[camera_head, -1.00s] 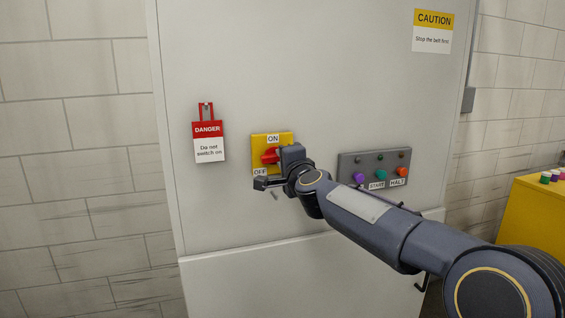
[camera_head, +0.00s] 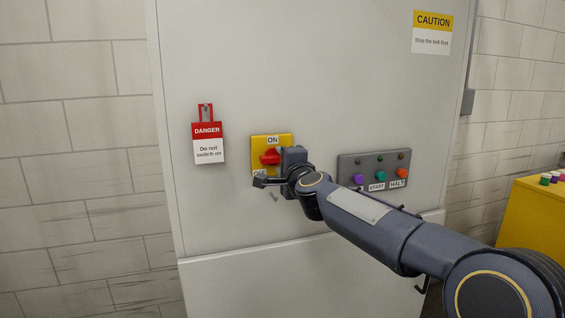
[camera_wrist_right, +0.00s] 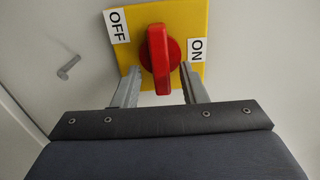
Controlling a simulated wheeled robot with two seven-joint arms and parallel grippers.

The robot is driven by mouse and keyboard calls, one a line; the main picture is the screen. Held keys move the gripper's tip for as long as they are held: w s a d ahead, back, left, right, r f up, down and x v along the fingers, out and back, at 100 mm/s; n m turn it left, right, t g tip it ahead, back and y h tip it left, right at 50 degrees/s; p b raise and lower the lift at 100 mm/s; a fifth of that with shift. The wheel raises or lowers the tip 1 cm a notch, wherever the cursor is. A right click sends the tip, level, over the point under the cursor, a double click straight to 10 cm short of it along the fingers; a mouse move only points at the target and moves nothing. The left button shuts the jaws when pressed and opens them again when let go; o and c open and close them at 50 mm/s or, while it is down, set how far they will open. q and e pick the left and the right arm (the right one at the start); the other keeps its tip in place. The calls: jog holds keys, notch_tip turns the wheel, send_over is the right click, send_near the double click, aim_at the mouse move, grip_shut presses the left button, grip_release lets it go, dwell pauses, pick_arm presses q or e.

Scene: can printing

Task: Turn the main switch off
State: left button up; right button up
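The main switch is a red knob (camera_head: 270,157) on a yellow plate (camera_head: 258,142) labelled ON at the top and OFF at the lower left. The knob also shows in the right wrist view (camera_wrist_right: 158,58), its grip bar pointing between the OFF label (camera_wrist_right: 117,25) and the ON label (camera_wrist_right: 197,49). My right gripper (camera_head: 277,168) is at the switch. In the right wrist view its open fingers (camera_wrist_right: 161,88) stand on either side of the knob's lower end, with gaps showing. My left gripper is not in view.
A red DANGER tag (camera_head: 208,142) hangs left of the switch. A grey button panel (camera_head: 346,164) with several coloured buttons and lamps is to the right, close to my right arm. A CAUTION sign (camera_head: 432,33) is at the upper right, and a yellow box (camera_head: 535,215) stands at the right edge.

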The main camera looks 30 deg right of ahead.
jog(key=v, duration=0.7)
jog(key=shift+s, duration=0.4)
jog(key=shift+a, duration=0.15)
jog(key=s+a+f+n+g+y, duration=0.5)
jog(key=s+a+f+n+y, duration=0.3)
jog(key=s+a+f+n, duration=0.55)
jog(key=s+a+f+n+g, duration=0.2)
jog(key=s+f+n+g, duration=0.3)
jog(key=s+f, duration=0.9)
jog(key=shift+s+a+f+n+g, duration=0.25)
jog(key=shift+s+n+g, duration=0.1)
jog(key=shift+s+g, duration=0.6)
